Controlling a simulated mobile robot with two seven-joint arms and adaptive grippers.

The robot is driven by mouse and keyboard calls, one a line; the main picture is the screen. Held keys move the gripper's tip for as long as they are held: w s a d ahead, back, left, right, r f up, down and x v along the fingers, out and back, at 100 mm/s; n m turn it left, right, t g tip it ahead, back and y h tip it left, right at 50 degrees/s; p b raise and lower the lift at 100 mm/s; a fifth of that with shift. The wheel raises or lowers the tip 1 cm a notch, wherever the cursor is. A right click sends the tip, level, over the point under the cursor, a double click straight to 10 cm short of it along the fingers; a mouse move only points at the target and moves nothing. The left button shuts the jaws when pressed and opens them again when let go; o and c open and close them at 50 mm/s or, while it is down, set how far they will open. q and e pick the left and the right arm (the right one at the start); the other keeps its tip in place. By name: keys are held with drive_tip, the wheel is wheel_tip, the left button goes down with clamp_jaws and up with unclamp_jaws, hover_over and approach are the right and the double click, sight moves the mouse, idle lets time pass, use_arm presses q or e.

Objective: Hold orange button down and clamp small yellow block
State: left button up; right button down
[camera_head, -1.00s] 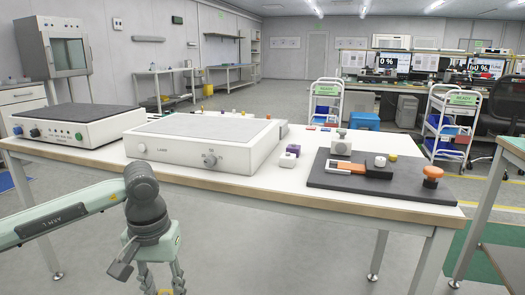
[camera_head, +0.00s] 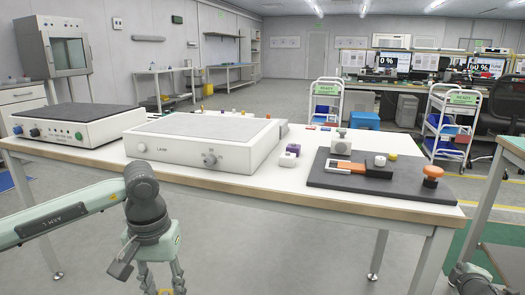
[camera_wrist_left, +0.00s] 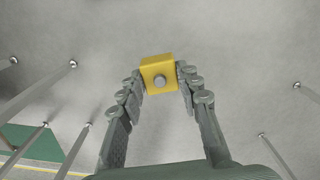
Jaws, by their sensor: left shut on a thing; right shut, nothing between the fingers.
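The orange button (camera_head: 432,173) stands up at the right end of a dark board (camera_head: 408,187) on the table. A black and orange clamp-like fixture (camera_head: 358,168) lies on the same board. A yellow block (camera_wrist_left: 156,68) with a grey round knob is between the fingertips of my left gripper (camera_wrist_left: 158,80), which is shut on it. In the head view, my left gripper (camera_head: 163,275) hangs in front of the table, and the block is barely visible at the bottom edge. My right gripper (camera_head: 474,280) is partly in view at the lower right corner, shut and empty, away from the button.
A white cylinder (camera_head: 380,160) and a grey-white knobbed block (camera_head: 341,146) stand by the fixture. Small purple and white blocks (camera_head: 290,154) lie left of the board. Another table (camera_head: 512,150) is at right.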

drive_tip(key=w+d+r+m, duration=0.1)
drive_tip(key=w+r+m, duration=0.25)
drive_tip(key=r, duration=0.85)
drive_tip(key=w+d+r+m, duration=0.1)
drive_tip(key=w+r+m, duration=0.3)
drive_tip(key=r, duration=0.9)
drive_tip(key=s+a+r+g+y, duration=0.2)
drive_tip(key=s+a+r+y, duration=0.15)
drive_tip(key=a+r, duration=0.5)
drive_tip(key=s+a+r+g+y, duration=0.25)
drive_tip(key=a+r+y, duration=0.25)
drive_tip(key=a+r, duration=0.35)
drive_tip(key=shift+s+a+f, duration=0.1)
drive_tip(key=shift+a+f, duration=0.1)
drive_tip(key=shift+f, duration=1.65)
drive_tip(key=shift+s+a+f, duration=0.1)
drive_tip(key=shift+a+f, duration=0.1)
drive_tip(key=shift+f, duration=1.65)
drive_tip(key=shift+s, duration=0.1)
